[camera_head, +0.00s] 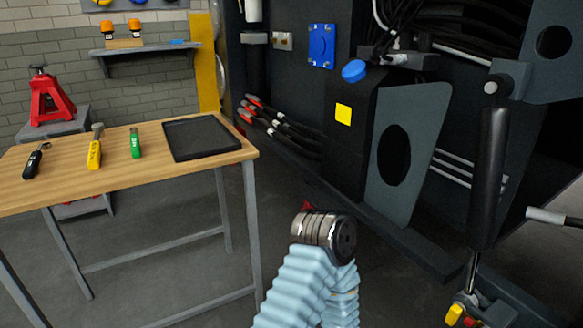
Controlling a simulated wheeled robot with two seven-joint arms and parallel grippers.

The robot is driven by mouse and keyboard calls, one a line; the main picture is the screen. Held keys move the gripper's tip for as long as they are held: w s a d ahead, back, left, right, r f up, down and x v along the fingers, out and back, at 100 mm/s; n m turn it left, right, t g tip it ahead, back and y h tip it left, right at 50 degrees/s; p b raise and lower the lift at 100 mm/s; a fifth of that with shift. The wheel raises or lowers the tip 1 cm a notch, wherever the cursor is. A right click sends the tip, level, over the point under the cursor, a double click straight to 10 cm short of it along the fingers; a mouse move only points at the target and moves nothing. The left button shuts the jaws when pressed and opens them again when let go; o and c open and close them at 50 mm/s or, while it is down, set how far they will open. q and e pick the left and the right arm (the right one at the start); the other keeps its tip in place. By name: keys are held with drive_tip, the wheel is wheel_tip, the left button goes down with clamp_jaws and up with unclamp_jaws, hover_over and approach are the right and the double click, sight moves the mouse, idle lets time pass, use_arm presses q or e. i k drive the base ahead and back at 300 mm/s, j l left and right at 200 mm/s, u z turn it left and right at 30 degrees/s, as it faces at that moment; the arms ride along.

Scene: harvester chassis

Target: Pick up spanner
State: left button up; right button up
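No spanner can be made out for certain. On the wooden table (60,192) at left lie a dark hand tool (36,160), a yellow-handled tool with a grey head (95,150) and a green tool (135,143). The dark tool is too small to identify. One of my arms, in a light blue ribbed sleeve with a metal wrist, rises from the bottom centre, right of the table and apart from it. I cannot tell which arm it is. Its gripper fingers do not show clearly, and no other gripper is visible.
A black tray (200,137) lies at the table's right end and looks empty. A red jack stand (50,97) stands behind the table. The dark harvester chassis (345,150), with cables and a black cylinder (489,180), fills the right. Grey floor is clear between.

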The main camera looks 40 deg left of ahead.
sight(30, 170)
drive_tip(key=u, duration=3)
